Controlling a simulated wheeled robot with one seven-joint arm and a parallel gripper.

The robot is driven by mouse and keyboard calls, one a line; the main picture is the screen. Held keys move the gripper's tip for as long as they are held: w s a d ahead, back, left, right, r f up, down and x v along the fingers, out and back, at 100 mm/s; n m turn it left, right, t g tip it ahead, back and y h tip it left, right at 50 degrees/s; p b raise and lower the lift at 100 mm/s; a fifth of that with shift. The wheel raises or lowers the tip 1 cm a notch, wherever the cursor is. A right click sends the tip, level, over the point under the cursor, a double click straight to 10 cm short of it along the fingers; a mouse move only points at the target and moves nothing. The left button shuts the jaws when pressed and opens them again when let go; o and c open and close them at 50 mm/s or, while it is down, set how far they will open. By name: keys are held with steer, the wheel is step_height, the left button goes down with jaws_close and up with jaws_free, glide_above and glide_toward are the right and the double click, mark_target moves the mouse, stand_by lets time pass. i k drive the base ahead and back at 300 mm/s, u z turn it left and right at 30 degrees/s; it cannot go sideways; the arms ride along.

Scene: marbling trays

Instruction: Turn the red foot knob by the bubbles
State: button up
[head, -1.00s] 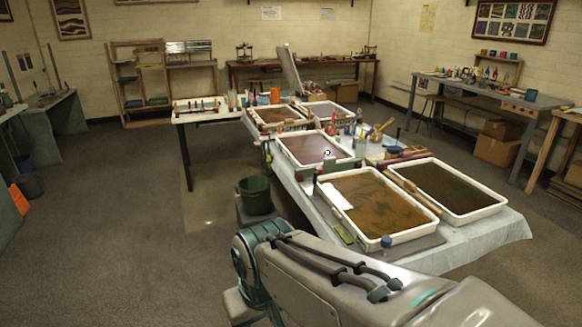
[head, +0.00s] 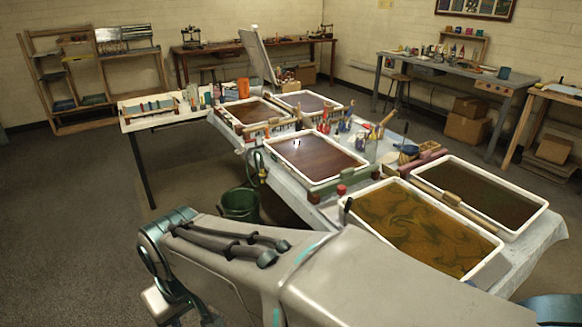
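A small red knob (head: 341,190) stands upright by the near corner of the middle tray (head: 318,183), beside the left corner of the front marbled tray. The middle tray holds dark reddish-brown liquid with a small pale speck cluster (head: 297,143) on it; I cannot tell whether these are bubbles or a reflection. The front tray (head: 452,216) holds swirled olive-brown liquid, and its near side is partly hidden behind my arm. My arm crosses the bottom of the head view. My gripper is not in view.
A dark tray (head: 548,205) lies right of the front tray. Brushes and jars (head: 372,130) stand mid-table. A green bucket (head: 240,205) is on the floor, partly behind my arm. A white side table (head: 150,122) stands behind left. Open floor lies to the left.

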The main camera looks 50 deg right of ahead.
mark_target(341, 189)
steer(key=z, duration=0.3)
steer(key=i, duration=1.45)
steer(key=z, duration=1.6)
steer(key=i, duration=0.75)
steer(key=z, duration=1.05)
steer(key=i, duration=0.2)
steer(key=z, duration=0.05)
